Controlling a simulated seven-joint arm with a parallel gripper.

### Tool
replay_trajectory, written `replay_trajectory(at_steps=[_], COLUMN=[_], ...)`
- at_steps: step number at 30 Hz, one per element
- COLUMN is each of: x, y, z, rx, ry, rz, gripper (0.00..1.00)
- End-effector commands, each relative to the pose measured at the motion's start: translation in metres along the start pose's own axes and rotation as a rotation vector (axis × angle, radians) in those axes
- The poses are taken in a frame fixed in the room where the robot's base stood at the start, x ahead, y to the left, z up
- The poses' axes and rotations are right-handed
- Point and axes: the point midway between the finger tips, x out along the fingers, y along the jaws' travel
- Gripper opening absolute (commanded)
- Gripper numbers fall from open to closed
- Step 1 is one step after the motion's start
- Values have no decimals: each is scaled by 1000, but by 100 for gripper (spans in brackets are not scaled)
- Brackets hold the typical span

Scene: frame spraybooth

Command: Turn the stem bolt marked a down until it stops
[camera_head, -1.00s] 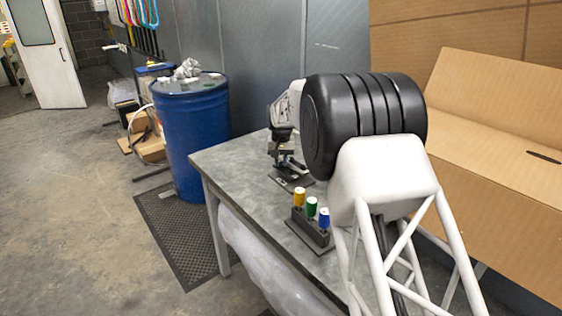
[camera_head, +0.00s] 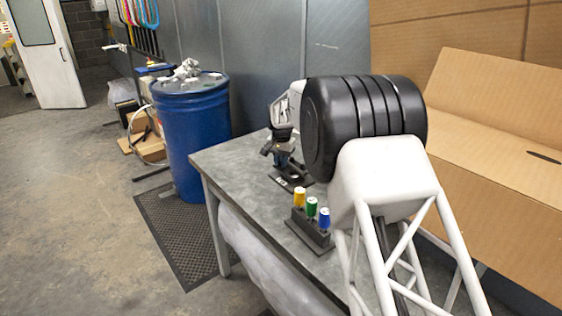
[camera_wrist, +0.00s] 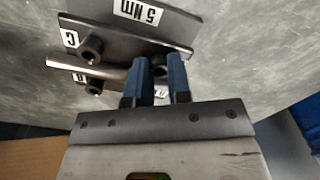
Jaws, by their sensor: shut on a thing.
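In the wrist view, the two blue fingers of my gripper (camera_wrist: 159,80) are shut on a dark stem bolt (camera_wrist: 160,73). A white label beside it is mostly covered, so I cannot read its letter. Two other stem bolts stand to the left, one beside a C label (camera_wrist: 91,48) and one beside a B label (camera_wrist: 94,86). In the head view, my gripper (camera_head: 283,158) points down at the dark bolt fixture (camera_head: 290,180) on the grey table. The bolt itself is hidden there.
A plate marked 5 NM (camera_wrist: 140,12) lies by the bolts. A blue drum (camera_head: 190,140) stands left of the table (camera_head: 240,165). Cardboard (camera_head: 500,130) is at right.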

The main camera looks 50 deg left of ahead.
Motion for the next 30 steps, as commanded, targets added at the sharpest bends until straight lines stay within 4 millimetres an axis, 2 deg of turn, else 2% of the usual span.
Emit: replay_trajectory(at_steps=[2,3,8,20,30], x=[1,1,1,-3,-35], y=[0,0,0,0,0], z=[0,0,0,0,0], rx=[0,0,0,-1,-1], ry=[-1,-1,-1,0,1], rz=[1,1,0,0,-1], gripper=[0,20,44,44,44])
